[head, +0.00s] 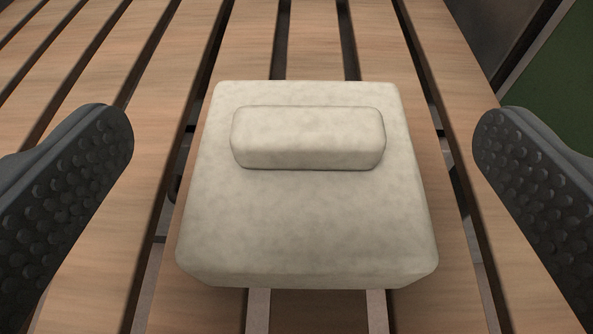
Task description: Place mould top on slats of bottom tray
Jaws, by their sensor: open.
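The mould top (307,225) is a pale, off-white square block with rounded edges and a raised bar-shaped grip (308,138) on its upper face. In the head view it lies flat on the wooden slats (185,150) of the tray, bar side up, across several slats. My gripper (303,145) is open, with one dark, studded finger on each side of the mould top. Clear gaps show between both fingers and the block, and nothing is held. The underside of the mould top is hidden.
Bare slats with dark gaps between them run away from me on both sides of the block and beyond it. A dark edge and a green surface (560,90) show at the upper right. Nothing else stands on the visible slats.

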